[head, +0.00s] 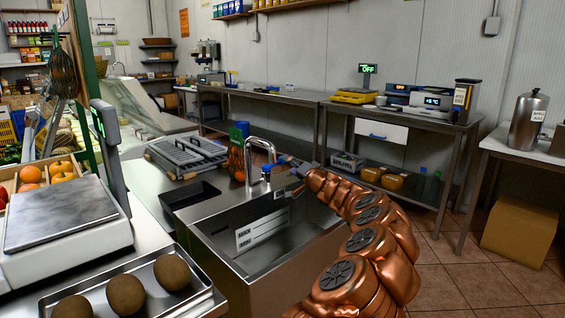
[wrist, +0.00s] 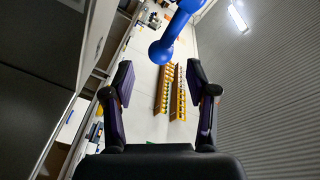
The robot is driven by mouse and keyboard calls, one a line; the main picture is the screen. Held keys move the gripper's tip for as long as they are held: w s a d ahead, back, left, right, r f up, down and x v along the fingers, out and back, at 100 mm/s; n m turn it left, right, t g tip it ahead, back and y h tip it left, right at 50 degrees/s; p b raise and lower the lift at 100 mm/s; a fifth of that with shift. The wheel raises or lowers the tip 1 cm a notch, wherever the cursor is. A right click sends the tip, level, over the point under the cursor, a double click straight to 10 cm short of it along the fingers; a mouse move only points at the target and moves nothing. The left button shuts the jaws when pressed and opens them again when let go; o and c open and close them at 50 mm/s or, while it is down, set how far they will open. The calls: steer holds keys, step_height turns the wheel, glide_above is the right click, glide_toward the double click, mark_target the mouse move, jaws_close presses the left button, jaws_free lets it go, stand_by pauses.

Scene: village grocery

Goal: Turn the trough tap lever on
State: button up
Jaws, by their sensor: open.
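The steel trough (head: 285,240) stands in the middle of the head view, with a curved chrome tap (head: 262,143) at its back edge. A small blue lever (head: 267,168) sits on the tap, close to the left of my gripper (head: 288,175). In the wrist view the blue lever (wrist: 175,33) shows as a rod with a round knob, at the top centre. My gripper (wrist: 160,84) is open there, its two fingers spread with nothing between them. The knob lies beyond the fingertips, apart from both. The tap body is out of the wrist view.
A dark tray (head: 190,194) and a ribbed grey appliance (head: 186,153) are left of the trough. A scale (head: 65,218) and a metal tray of round brown items (head: 125,293) stand at the front left.

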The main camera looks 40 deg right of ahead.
steer(key=shift+x, duration=3)
jaws_close()
